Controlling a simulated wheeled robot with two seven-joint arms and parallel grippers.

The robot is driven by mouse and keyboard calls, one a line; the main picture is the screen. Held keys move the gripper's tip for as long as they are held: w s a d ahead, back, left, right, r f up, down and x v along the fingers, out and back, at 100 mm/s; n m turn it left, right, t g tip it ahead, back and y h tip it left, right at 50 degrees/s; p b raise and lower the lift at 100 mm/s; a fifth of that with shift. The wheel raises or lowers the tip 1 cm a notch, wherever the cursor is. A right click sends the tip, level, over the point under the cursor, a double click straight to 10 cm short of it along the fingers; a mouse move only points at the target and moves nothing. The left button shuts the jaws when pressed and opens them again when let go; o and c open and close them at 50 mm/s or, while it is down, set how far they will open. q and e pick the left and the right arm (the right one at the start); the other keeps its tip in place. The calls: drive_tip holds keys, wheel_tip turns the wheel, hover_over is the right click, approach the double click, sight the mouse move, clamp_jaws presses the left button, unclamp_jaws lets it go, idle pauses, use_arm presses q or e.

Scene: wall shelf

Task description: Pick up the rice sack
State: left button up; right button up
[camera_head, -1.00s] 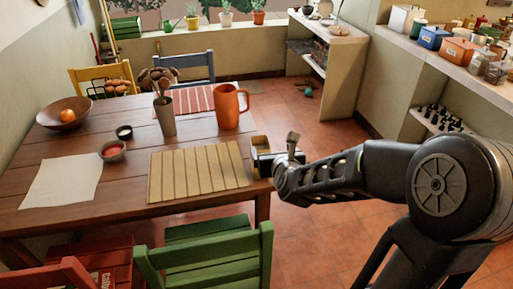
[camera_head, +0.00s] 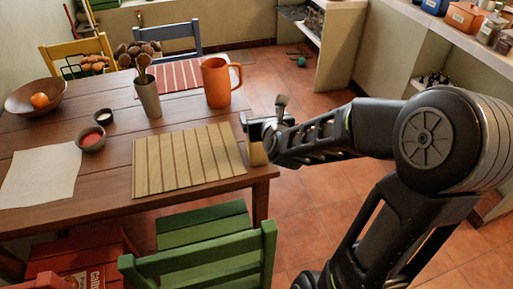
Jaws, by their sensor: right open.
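No sack is clearly recognisable as the rice sack. A reddish package with partly readable pale lettering (camera_head: 82,280) shows at the bottom left edge, by the red chair. It is cut off, and I cannot tell whether it is the rice sack. My right gripper (camera_head: 252,140) is open and empty at the right edge of the wooden table, beside the slatted mat. My left gripper is not in view.
The wooden table (camera_head: 215,198) holds a slatted mat (camera_head: 188,160), an orange pitcher (camera_head: 216,84), a vase (camera_head: 148,97), bowls and paper (camera_head: 40,176). A green chair (camera_head: 203,262) and red chair (camera_head: 95,252) stand in front. Floor at right is open.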

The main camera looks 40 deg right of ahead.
wheel_tip(320, 180, down, 7)
drive_tip(key=b, duration=0.6)
drive_tip(key=shift+w, duration=0.1)
drive_tip(key=x, duration=0.2)
drive_tip(key=shift+w+d+f, duration=0.1)
drive_tip(key=shift+w+f, duration=0.1)
drive_tip(key=shift+w, duration=0.05)
